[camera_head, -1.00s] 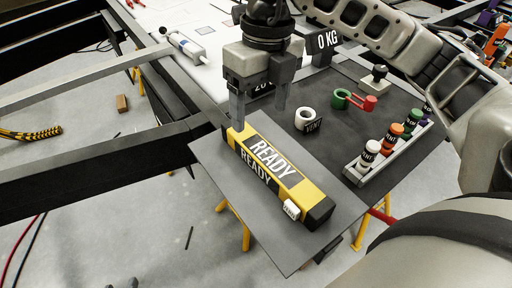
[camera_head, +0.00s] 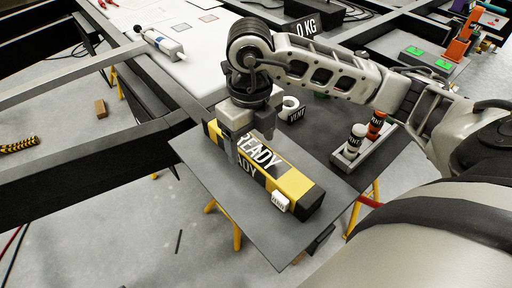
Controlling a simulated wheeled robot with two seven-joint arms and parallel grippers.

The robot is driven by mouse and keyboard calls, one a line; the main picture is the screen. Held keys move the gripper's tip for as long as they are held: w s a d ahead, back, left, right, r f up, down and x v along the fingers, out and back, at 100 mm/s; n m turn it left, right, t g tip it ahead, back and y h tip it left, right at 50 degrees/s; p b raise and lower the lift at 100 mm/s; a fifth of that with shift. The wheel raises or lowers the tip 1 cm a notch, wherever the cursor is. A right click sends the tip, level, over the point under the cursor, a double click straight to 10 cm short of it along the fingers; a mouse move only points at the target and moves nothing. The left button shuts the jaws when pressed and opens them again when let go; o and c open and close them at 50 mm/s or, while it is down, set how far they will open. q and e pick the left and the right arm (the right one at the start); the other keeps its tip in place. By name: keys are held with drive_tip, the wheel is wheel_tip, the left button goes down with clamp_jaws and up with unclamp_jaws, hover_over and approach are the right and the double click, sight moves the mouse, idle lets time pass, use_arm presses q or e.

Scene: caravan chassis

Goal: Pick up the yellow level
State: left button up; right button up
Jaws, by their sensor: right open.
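The yellow level (camera_head: 290,182), a yellow-and-black box-like bar marked READY, lies on a dark grey board, running from upper left to lower right. A small white tag (camera_head: 280,201) is at its near end. My right gripper (camera_head: 250,150) is open and low over the far half of the level, with one finger in front of it and the other towards its back side. The gripper hides part of the level and its lettering; I cannot tell whether the fingers touch it. My left gripper is not in view.
Dark chassis beams (camera_head: 90,160) run along the left.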

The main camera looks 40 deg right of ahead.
drive_tip(key=shift+f, duration=1.25)
drive_tip(key=c, duration=1.3)
drive_tip(key=shift+r, duration=0.1)
